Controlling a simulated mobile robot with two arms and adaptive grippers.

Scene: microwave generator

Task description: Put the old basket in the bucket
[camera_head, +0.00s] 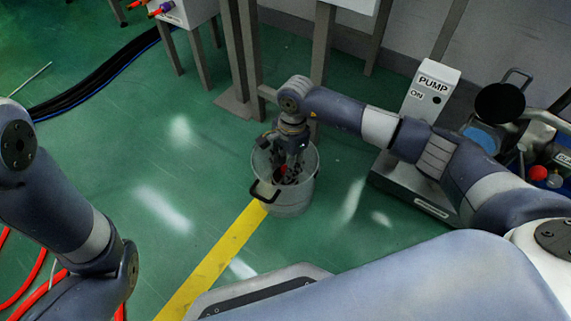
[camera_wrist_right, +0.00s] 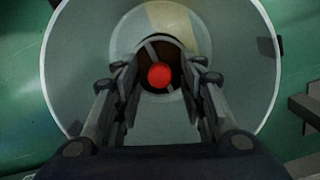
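The bucket (camera_head: 292,203) is a grey metal pail with a dark handle, upright on the green floor at the end of a yellow line. Its round wall (camera_wrist_right: 75,95) fills much of the right wrist view. My right gripper (camera_head: 290,170) points down into its mouth. A dark round piece with spokes and a red centre, apparently the old basket (camera_wrist_right: 160,77), sits between my right fingertips (camera_wrist_right: 160,72), inside the bucket's outline. The fingers are spread to its two sides; whether they press on it is unclear. My left arm shows at the left, its gripper out of view.
A white PUMP box (camera_head: 430,95) on a dark base stands right of the bucket, with machinery beyond. Metal posts (camera_head: 240,60) rise behind it. Black cables (camera_head: 100,75) and red hoses (camera_head: 35,275) lie at left. The floor left of the bucket is clear.

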